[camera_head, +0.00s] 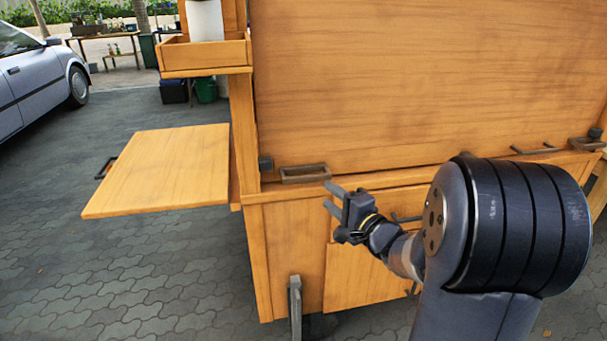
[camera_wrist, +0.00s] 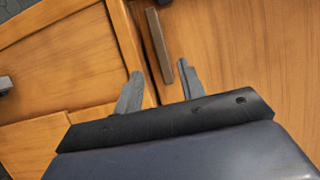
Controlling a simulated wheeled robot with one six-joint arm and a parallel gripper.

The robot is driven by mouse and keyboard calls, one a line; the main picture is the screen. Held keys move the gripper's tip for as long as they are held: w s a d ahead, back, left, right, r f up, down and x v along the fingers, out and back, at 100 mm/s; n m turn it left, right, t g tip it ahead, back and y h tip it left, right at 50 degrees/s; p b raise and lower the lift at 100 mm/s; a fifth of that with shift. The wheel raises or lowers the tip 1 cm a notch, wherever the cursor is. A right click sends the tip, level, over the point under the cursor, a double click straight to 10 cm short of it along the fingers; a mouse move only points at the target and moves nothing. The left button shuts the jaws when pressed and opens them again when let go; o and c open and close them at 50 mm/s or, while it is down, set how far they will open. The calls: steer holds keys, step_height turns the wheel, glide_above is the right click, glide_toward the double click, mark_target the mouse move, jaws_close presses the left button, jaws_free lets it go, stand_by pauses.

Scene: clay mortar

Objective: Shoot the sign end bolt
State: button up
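The wooden cart's large upright panel (camera_head: 430,75) may be the sign. At its lower left are a small dark block (camera_head: 265,163) and a rusty rectangular bracket (camera_head: 304,173); I cannot tell which is the end bolt. My gripper (camera_head: 333,198) is open and empty, just below and right of the bracket, pointing left. In the wrist view, its two fingers (camera_wrist: 158,82) stand apart. A brown bar (camera_wrist: 159,45) shows between and beyond them, apparently part of the bracket; contact is not clear.
A wooden leaf (camera_head: 160,170) sticks out to the left of the cart. A similar bracket (camera_head: 587,143) and a dark bar handle (camera_head: 533,149) are at the right. A lower door (camera_head: 365,275) is below my gripper. Paving (camera_head: 130,270) at left is clear; a car (camera_head: 35,75) stands beyond.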

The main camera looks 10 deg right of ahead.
mark_target(308, 180)
steer(key=b+x, duration=0.2)
steer(key=x, duration=0.8)
steer(key=shift+w+a, duration=0.1)
steer(key=shift+w, duration=0.1)
jaws_close()
